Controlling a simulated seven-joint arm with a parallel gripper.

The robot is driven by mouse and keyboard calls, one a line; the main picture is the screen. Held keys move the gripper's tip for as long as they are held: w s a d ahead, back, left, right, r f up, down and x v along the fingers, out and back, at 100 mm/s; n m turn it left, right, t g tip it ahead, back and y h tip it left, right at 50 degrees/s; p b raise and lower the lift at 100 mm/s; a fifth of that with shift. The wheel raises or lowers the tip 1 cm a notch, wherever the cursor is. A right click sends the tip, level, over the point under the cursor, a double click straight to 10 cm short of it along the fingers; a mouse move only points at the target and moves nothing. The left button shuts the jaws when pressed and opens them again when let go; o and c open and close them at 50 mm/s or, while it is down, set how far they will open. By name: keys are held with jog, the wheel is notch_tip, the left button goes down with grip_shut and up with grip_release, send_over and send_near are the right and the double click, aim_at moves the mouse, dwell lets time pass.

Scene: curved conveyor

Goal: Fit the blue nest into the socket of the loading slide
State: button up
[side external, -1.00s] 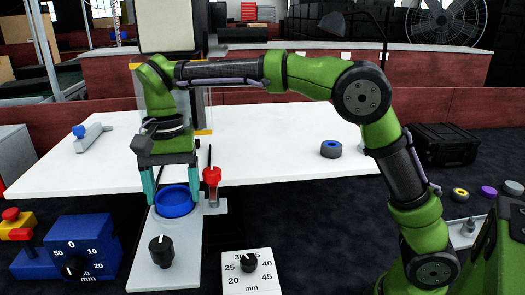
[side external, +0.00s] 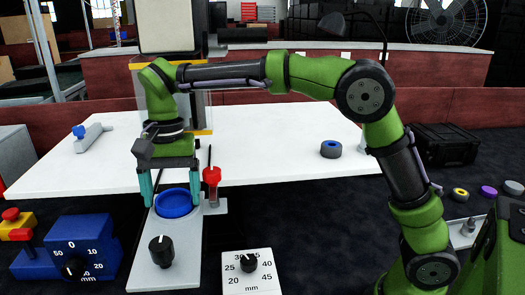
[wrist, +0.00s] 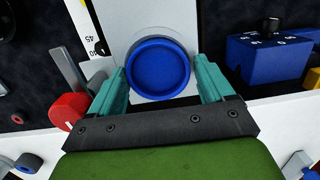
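The blue nest (side external: 174,203) is a round, shallow cup at the far end of the light grey loading slide (side external: 166,258). It sits level at the socket position, which it covers; I cannot tell how deep it is seated. My gripper (side external: 171,205) points down over it, with one teal finger on each side. In the wrist view my gripper (wrist: 163,78) is spread wide, and the nest (wrist: 158,66) lies between the fingertips, with a gap at least on the right. The slide's bare plate (wrist: 150,22) shows beyond the nest.
A red-capped post (side external: 211,176) stands close to the right finger. A black knob (side external: 161,250) is on the slide. A blue dial box (side external: 72,245) is at the left, and a white dial plate (side external: 247,275) at the right. The white table (side external: 270,150) is mostly clear.

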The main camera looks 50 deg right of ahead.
aim_at(175, 199)
jog(key=shift+s+d+f, duration=0.1)
jog(key=shift+f, duration=0.55)
notch_tip(175, 199, up, 13)
jog(key=w+d, duration=0.1)
jog(key=shift+r, duration=0.2)
